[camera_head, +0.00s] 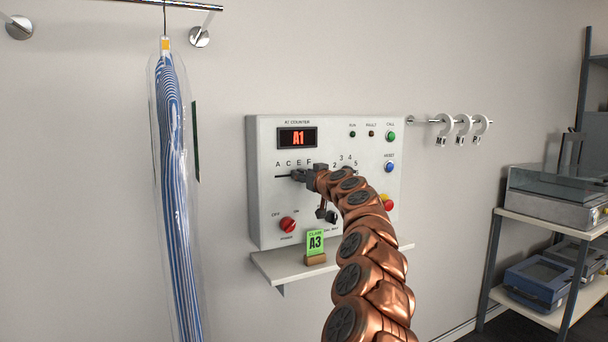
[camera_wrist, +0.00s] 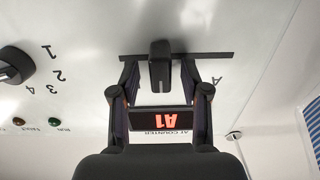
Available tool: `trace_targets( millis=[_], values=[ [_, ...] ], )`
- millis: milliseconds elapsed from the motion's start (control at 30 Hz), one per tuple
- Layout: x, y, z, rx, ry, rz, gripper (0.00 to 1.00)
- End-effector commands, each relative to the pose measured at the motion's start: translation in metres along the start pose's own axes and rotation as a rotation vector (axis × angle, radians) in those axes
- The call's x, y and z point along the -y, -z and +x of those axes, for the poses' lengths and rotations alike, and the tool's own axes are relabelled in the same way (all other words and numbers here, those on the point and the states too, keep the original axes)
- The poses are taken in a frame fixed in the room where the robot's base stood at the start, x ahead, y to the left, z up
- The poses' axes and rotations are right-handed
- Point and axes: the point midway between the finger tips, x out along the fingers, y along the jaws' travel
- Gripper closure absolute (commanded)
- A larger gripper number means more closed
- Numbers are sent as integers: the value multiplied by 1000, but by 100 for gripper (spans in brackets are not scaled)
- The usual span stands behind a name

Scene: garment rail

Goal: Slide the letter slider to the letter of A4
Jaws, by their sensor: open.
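The letter slider's dark knob (camera_wrist: 160,66) stands on a black slot (camera_wrist: 212,55) in the upside-down wrist view. My gripper (camera_wrist: 160,78) is open, with one fingertip on each side of the knob; whether they touch it is unclear. In the head view my gripper (camera_head: 303,175) is at the panel's slot (camera_head: 282,176) and hides the knob. Letters A, C, E, F show above the slot; the letter the knob stands at is hidden. The display (camera_head: 297,138) reads A1.
The grey panel (camera_head: 260,213) also bears a number dial (camera_wrist: 14,66), a red knob (camera_head: 288,224), and green and blue buttons. The card stands on a small shelf (camera_head: 281,264) below. A bagged striped garment (camera_head: 172,180) hangs left; hooks (camera_head: 463,124) hang right.

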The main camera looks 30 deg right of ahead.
Motion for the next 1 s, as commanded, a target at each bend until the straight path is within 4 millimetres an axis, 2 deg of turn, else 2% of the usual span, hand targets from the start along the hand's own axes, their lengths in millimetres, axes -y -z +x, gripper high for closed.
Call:
trace_targets(
  millis=[500,933,1000],
  values=[
    [1,0,4,0,2,-1,55],
    [1,0,4,0,1,-1,100],
    [1,0,4,0,1,-1,100]
  ],
)
